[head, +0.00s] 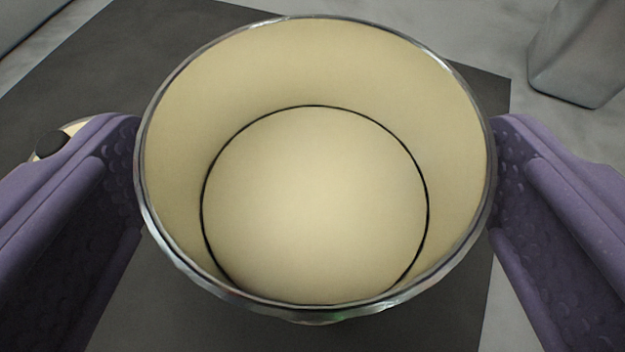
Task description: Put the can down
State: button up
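The can (315,205) fills the middle of the head view. It is open at the top, with a shiny metal rim and a cream inside, and looks empty. I look down into it from above. The purple fingers of my gripper (316,190) stand on its left and right sides and press against its outer wall near the rim. The can's underside is hidden, so I cannot tell whether it touches the surface below.
A dark grey mat or panel (100,75) lies under the can on a pale grey mottled surface (400,30). A grey block-like object (580,55) stands at the upper right. A small cream round thing with a dark knob (52,143) is partly hidden behind the left finger.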

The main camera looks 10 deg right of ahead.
dwell(0.3)
jog(key=b+v, duration=0.2)
jog(key=v, duration=1)
jog(key=shift+r, duration=0.2)
